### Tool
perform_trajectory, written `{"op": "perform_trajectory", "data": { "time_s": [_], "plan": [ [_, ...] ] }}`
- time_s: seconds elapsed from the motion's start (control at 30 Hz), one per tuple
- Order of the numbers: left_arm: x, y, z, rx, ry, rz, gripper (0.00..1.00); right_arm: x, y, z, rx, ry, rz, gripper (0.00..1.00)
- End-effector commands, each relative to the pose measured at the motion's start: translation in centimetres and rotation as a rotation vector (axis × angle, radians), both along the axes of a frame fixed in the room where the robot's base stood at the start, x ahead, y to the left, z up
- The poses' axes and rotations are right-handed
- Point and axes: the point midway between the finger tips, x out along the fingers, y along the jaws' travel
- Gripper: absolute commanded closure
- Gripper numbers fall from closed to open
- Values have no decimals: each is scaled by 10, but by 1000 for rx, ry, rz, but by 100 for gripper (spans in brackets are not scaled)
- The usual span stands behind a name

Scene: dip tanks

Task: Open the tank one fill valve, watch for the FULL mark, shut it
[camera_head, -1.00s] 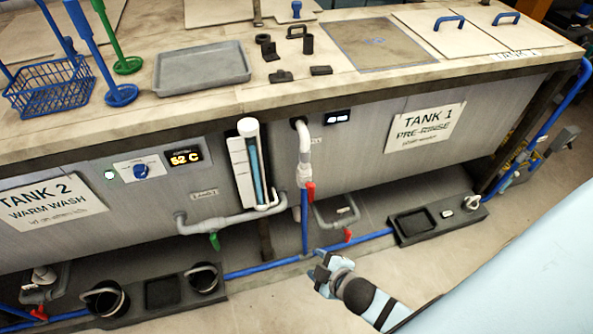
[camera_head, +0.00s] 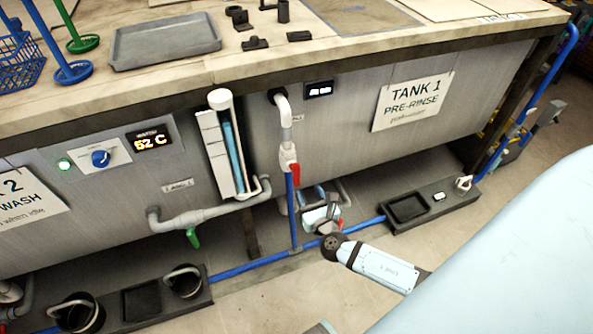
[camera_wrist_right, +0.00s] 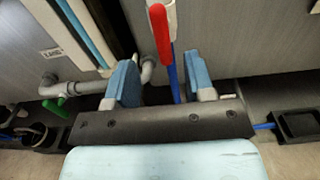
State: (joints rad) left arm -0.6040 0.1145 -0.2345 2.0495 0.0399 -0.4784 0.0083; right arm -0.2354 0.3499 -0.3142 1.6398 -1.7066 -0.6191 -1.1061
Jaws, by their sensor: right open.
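The tank 1 panel carries a "TANK 1 PRE-RINSE" sign (camera_head: 412,101). Left of it, a white fill pipe (camera_head: 285,118) runs down to a blue riser (camera_head: 291,212). The fill valve's red lever (camera_head: 295,173) lies along the pipe, pointing down. My right gripper (camera_head: 318,214) is just below and right of the lever, near the floor pipe. In the right wrist view, my right gripper (camera_wrist_right: 160,76) is open and empty, and the red lever (camera_wrist_right: 160,32) stands ahead between its blue fingers, apart from them. A sight gauge (camera_head: 229,150) stands left; its FULL mark is unreadable. My left gripper is out of view.
A grey pipe with a green lever (camera_head: 192,238) runs below the gauge. A second red lever is mostly hidden behind my right gripper. A blue floor pipe (camera_head: 250,265) and a dark tray (camera_head: 432,209) lie low. A grey tray (camera_head: 165,44) sits on the counter.

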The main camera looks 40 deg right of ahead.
Motion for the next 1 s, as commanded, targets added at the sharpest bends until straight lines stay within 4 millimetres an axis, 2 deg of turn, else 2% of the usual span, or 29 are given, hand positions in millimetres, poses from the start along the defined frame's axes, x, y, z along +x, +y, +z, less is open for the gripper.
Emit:
{"op": "perform_trajectory", "data": {
  "time_s": [0.03, 0.2, 0.43, 0.6, 0.9, 0.97, 1.0],
  "plan": [
    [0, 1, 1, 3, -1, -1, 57, 12, -3, 2, 0, -3, -1, 51],
    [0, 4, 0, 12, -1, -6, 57, 48, -11, 1, 2, -3, -1, 51],
    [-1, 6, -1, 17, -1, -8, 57, 84, -20, 0, 3, -1, -1, 51],
    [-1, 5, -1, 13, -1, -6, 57, 96, -23, 0, 3, 0, 0, 51],
    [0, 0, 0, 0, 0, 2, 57, 98, -23, 0, 4, 1, 0, 51],
    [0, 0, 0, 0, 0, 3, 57, 98, -23, 0, 4, 1, 0, 63],
    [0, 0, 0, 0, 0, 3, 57, 97, -23, 0, 4, 1, 0, 72]
  ]
}}
